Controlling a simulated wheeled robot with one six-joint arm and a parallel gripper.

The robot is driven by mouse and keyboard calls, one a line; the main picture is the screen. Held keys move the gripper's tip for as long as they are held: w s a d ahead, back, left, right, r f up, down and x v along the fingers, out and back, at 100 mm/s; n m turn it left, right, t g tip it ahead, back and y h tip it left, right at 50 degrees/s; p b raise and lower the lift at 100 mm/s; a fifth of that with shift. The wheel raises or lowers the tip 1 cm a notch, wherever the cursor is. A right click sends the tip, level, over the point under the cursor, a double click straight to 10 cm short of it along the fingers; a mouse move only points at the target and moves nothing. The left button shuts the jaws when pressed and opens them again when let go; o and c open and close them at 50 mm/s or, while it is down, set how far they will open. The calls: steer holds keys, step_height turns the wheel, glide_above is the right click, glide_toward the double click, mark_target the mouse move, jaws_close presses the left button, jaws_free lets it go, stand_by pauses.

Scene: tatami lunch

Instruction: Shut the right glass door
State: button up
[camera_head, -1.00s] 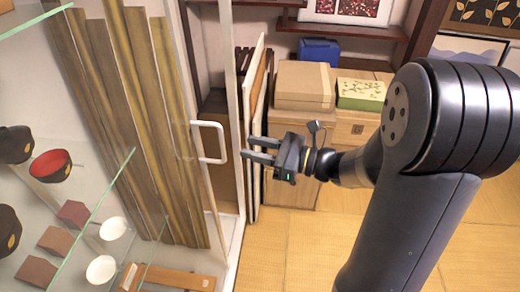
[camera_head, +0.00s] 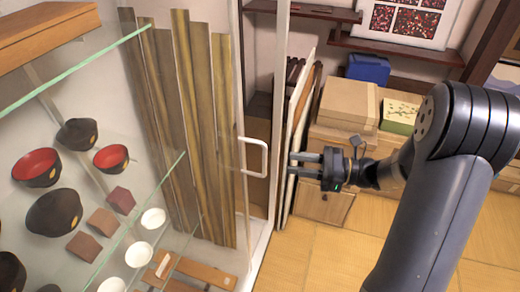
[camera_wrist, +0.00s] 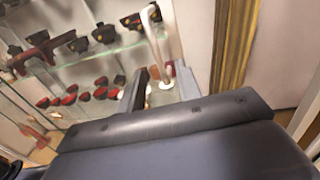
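The glass door shows as a clear pane with a slim pale frame and a white bow handle (camera_head: 263,158) in the head view. Behind the pane are wooden planks. My gripper (camera_head: 296,164) is to the right of the handle, at about its height in the picture, apart from it. Its two fingers are spread with nothing between them. In the wrist view, the white handle (camera_wrist: 145,48) rises beyond my gripper (camera_wrist: 162,82), whose fingertips show on either side of an empty gap. How far the door stands open is hard to tell.
Glass shelves (camera_head: 160,190) at the left hold dark and red bowls (camera_head: 55,212), white cups (camera_head: 153,218) and brown blocks. Behind my gripper are leaning panels (camera_head: 296,120), cardboard boxes (camera_head: 348,103) and a blue box (camera_head: 368,68). Bare tatami floor (camera_head: 310,258) lies below.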

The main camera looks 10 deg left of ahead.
steer(key=g, duration=0.1)
steer(key=p, duration=0.3)
glide_above(257, 175)
steer(key=shift+f+n, duration=0.15)
steer(key=shift+n, duration=0.25)
steer(key=shift+c, duration=0.3)
jaws_close()
